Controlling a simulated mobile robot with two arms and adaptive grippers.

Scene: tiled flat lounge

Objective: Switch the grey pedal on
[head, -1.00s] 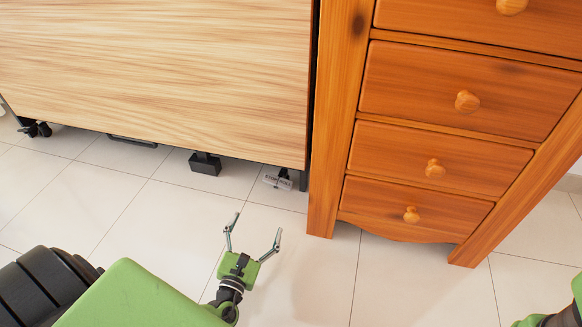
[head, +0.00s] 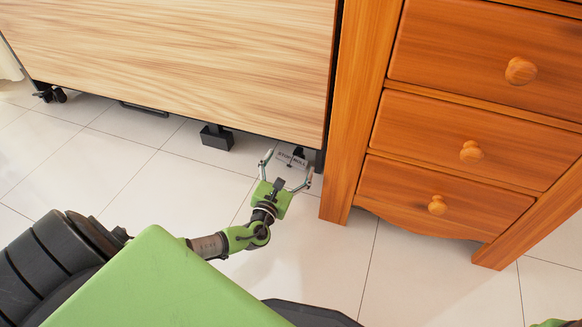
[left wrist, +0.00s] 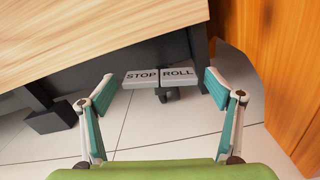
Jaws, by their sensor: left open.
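The grey pedal (left wrist: 160,75) is a flat two-part plate in the left wrist view, marked STOP on its left half and ROLL on its right half. It sits low under the bottom edge of the wooden panel, with a dark caster below it. It also shows small in the head view (head: 291,160). My left gripper (head: 290,168) is open and empty, its fingertips close to the pedal. In the left wrist view the two fingers (left wrist: 158,82) are spread to either side of the pedal, with no contact that I can make out. Only a bit of my right arm shows at the lower right.
The light wooden panel (head: 170,60) overhangs the pedal. An orange wooden drawer cabinet (head: 347,165) stands close on the right. The tiled floor (head: 150,195) in front is clear.

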